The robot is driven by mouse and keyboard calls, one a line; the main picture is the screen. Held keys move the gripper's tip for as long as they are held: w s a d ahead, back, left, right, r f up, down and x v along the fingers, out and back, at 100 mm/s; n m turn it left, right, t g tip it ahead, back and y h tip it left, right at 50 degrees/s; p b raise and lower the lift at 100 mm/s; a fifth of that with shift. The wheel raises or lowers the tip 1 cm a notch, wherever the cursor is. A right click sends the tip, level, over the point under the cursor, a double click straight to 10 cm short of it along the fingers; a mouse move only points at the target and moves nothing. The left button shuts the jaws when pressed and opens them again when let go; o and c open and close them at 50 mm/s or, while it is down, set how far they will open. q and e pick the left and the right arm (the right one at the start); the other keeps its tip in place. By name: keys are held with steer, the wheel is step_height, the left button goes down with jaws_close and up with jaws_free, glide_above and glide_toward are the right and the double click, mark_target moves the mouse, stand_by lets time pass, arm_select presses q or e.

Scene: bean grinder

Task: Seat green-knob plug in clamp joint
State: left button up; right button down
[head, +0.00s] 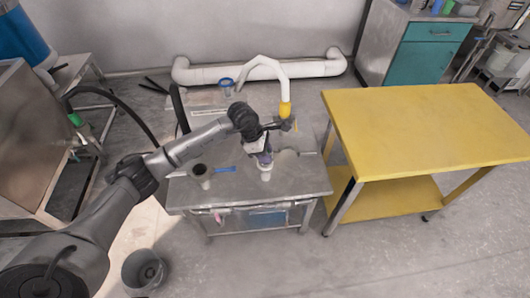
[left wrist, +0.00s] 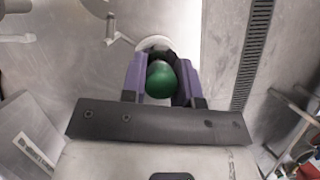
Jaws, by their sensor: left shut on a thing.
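My left gripper (head: 265,158) is over the front part of the metal table (head: 310,188), pointing down. In the left wrist view my left gripper (left wrist: 162,75) has its purple fingers shut on the round green knob (left wrist: 161,80) of the plug. A pale round part (left wrist: 154,43) shows just beyond the knob. In the head view a small white piece (head: 265,174) shows right below the fingers. I cannot tell whether it is the plug's body or the clamp joint, nor how deep the plug sits. My right gripper is not in view.
A white pipe with a yellow end (head: 285,108) hangs over the table's back. A cup with a dark inside (head: 200,172) and a blue-handled item (head: 225,169) are left of the gripper. A yellow table (head: 430,125) stands at right, a bucket (head: 143,270) on the floor.

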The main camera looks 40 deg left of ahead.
arm_select(q)
steer(key=shift+f+b, duration=0.45)
steer(key=shift+f, duration=0.25)
steer(key=o, duration=1.1)
steer(key=shift+r, duration=0.15)
steer(key=shift+p+v, duration=2.05)
steer(key=shift+v, duration=4.8)
steer(key=shift+d, duration=0.1)
